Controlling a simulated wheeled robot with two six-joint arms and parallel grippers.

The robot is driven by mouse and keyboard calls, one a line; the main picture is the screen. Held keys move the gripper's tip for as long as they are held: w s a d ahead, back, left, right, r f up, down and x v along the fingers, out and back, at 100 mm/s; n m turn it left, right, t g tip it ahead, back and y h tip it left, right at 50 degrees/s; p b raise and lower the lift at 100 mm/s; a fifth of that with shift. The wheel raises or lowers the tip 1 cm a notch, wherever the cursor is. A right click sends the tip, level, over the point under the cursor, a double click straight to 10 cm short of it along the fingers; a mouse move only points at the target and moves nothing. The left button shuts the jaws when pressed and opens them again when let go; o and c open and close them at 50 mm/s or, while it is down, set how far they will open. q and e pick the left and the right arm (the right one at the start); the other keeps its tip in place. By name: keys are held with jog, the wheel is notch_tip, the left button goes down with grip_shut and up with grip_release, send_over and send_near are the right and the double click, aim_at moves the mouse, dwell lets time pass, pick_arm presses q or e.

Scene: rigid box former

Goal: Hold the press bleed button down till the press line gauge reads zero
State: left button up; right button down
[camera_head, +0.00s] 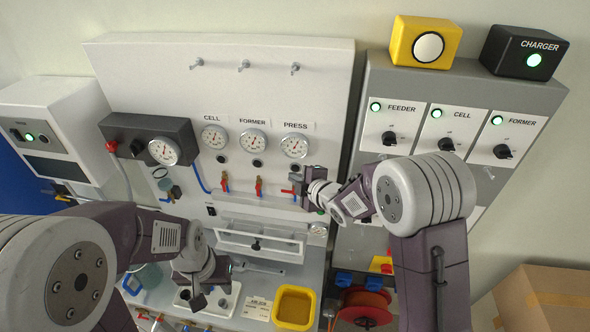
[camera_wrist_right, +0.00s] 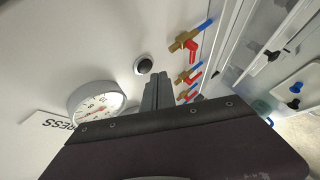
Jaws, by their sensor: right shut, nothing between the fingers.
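The press line gauge (camera_head: 294,145) is the rightmost of three dials on the white panel, under the label PRESS. It also shows large in the right wrist view (camera_wrist_right: 97,102); I cannot read its needle surely. The press bleed button (camera_head: 295,168), black and round, sits just below the gauge. In the right wrist view the button (camera_wrist_right: 143,65) is uncovered, just beyond my fingertips. My right gripper (camera_head: 301,184) is shut and empty, close to the button; its fingers (camera_wrist_right: 157,77) show no clear contact. My left gripper (camera_head: 198,299) hangs low over the bench; its jaws are unclear.
Red-handled valves (camera_head: 259,186) sit below the gauges, one close to my right gripper. The CELL gauge (camera_head: 214,137) and FORMER gauge (camera_head: 253,141) are to the left. A grey switch cabinet (camera_head: 377,85) stands right. A yellow tray (camera_head: 294,307) is on the bench.

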jog(key=shift+w+d, duration=0.1)
jog(key=shift+w, duration=0.3)
jog(key=shift+w+d, duration=0.1)
jog(key=shift+w, duration=0.3)
dwell(2.1)
dwell(2.3)
jog(key=shift+s+a+b, duration=0.2)
jog(key=shift+s+b, duration=0.55)
jog(key=shift+s, duration=0.05)
